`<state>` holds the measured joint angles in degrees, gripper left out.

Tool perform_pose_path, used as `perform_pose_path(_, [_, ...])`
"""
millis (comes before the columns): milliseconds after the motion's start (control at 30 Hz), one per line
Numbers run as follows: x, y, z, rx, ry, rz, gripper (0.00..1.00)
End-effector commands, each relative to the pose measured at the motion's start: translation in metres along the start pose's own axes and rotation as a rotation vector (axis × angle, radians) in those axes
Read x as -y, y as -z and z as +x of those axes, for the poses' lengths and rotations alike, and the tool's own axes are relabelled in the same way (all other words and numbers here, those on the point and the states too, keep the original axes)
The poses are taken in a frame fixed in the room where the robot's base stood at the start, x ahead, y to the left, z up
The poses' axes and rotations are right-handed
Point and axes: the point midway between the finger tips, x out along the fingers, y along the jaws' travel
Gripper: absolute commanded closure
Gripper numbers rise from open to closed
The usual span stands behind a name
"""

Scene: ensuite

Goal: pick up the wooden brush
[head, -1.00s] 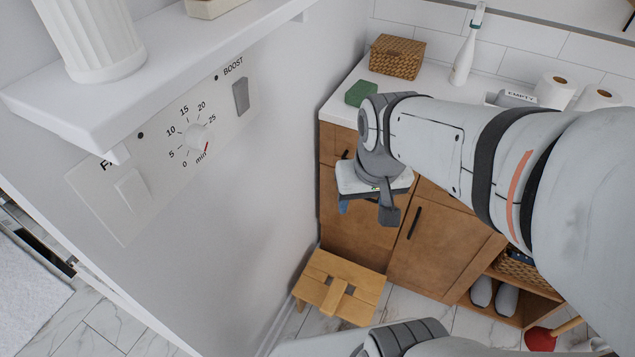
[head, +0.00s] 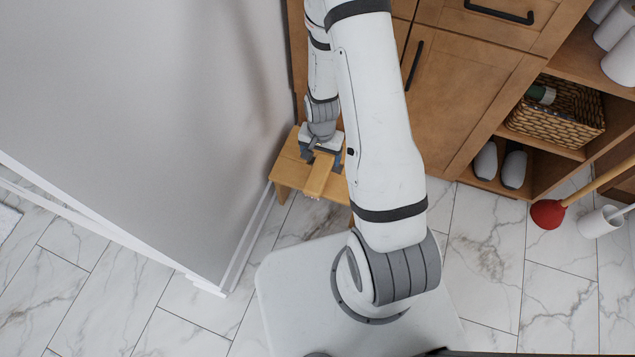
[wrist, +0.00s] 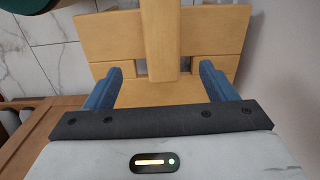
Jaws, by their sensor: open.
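The wooden brush (head: 319,176) lies on the small wooden stool (head: 291,170) in the head view. In the wrist view the brush (wrist: 160,38) runs from the top edge down toward my gripper, over the stool's slats (wrist: 110,40). My gripper (head: 322,154) is at the end of the brush nearest the cabinet. It is open, and its blue-grey fingers (wrist: 160,72) stand on either side of the brush's line, with a gap on both sides. Whether the fingertips reach down beside the brush is hard to tell.
A wall (head: 150,110) stands close on the left of the stool. Wooden cabinets (head: 455,95) rise right behind it. Slippers (head: 514,168), a wicker basket (head: 560,122) and a red plunger (head: 547,213) are at right. Marble floor (head: 480,250) is open in front.

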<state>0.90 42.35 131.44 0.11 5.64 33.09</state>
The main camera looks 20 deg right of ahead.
Motion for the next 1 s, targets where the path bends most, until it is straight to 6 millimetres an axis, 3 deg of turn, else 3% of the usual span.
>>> perform_pose_path(33, [-0.002, -0.002, 0.020, 0.005, -0.004, 0.010, 0.22])
perform_pose_path(100, [-0.003, -0.003, 0.031, 0.008, -0.006, 0.022, 0.22])
perform_pose_path(533, [0.000, -0.002, 0.075, 0.008, -0.006, 0.030, 0.22])
perform_pose_path(733, [0.004, 0.001, 0.106, 0.009, -0.007, 0.031, 0.22])
perform_pose_path(1000, [0.004, 0.001, 0.112, 0.007, -0.006, 0.031, 0.22])
